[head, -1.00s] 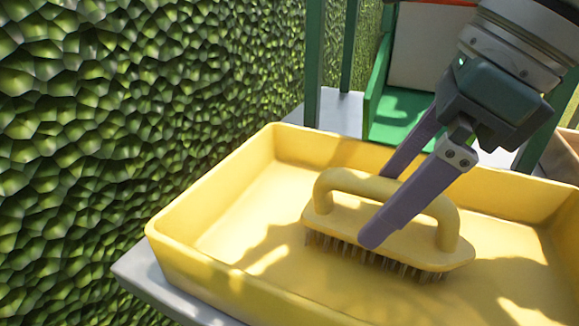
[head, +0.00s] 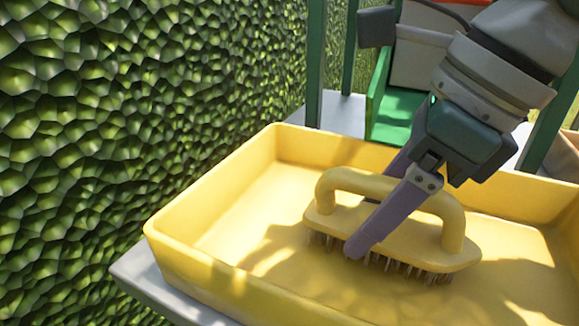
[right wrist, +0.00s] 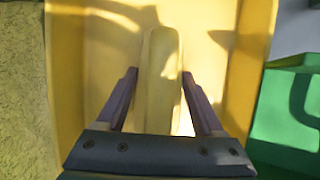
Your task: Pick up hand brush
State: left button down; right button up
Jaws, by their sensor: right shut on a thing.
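The hand brush (head: 399,238) is yellow, with an arched handle and dark bristles facing down. It sits in the yellow tray (head: 205,262). My right gripper (head: 372,215) reaches down from the upper right and is shut on the brush's handle, with one purple finger in front of it and the other mostly hidden behind. In the right wrist view, the handle (right wrist: 162,60) runs lengthwise between the two fingers of the gripper (right wrist: 159,76). The bristles look to be at the tray floor; I cannot tell whether they touch. My left gripper is not in view.
The tray's raised walls surround the brush. The tray rests on a grey surface (head: 150,280). A green hedge wall (head: 100,130) stands close on the left. Green posts (head: 315,65) and a green structure (head: 395,115) stand behind the tray.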

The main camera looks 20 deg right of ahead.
grip_shut()
notch_tip(320, 180, up, 20)
jog(key=p, duration=1.4)
jog(key=shift+p, duration=0.35)
jog(key=shift+o, duration=2.2)
grip_release()
jog(key=c, duration=0.6)
jog(key=shift+c, duration=0.4)
